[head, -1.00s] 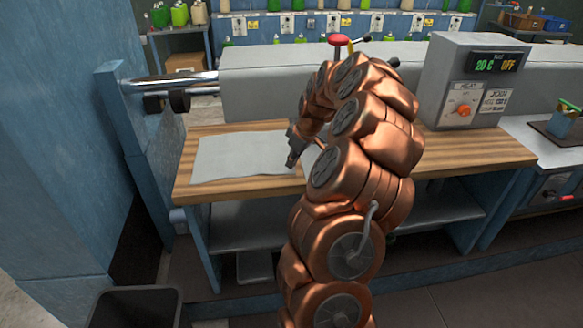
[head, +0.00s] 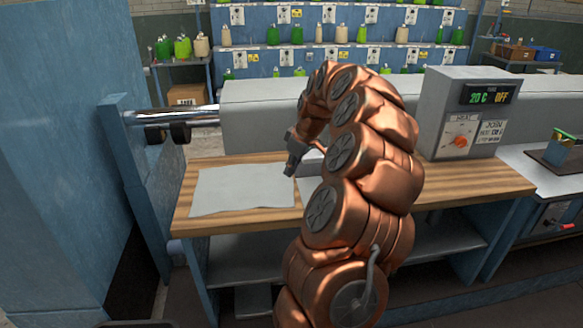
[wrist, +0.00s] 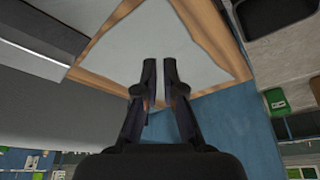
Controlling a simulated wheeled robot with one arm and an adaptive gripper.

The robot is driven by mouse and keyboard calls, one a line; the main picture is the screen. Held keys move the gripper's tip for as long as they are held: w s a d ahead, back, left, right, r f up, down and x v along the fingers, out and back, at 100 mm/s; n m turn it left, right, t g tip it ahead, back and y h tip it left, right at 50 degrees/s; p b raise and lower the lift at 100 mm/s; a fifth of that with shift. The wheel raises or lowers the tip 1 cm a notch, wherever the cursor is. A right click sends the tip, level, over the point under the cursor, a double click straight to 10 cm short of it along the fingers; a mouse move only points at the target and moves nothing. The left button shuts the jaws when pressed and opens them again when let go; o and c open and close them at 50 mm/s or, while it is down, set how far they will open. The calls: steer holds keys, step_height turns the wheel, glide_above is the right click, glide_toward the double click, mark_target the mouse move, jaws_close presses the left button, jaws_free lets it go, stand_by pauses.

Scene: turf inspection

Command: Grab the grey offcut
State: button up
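The grey offcut (head: 240,190) is a flat, pale grey sheet with uneven edges. It lies on the left part of the wooden bench top (head: 430,196). My arm hides part of its right side in the head view. My gripper (head: 290,173) is at the sheet's right part in the head view; the height between them is hard to tell. In the wrist view the two fingers of my gripper (wrist: 160,64) are a narrow gap apart, with the offcut (wrist: 205,45) showing behind and between them. Nothing is held.
A long grey roller housing (head: 255,118) runs along the back of the bench. A heat control box (head: 468,112) stands at the right. A blue wall panel (head: 60,150) rises at the left. Shelves with bottles (head: 330,35) stand behind.

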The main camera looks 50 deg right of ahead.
steer(key=o, duration=1.4)
steer(key=shift+c, duration=0.2)
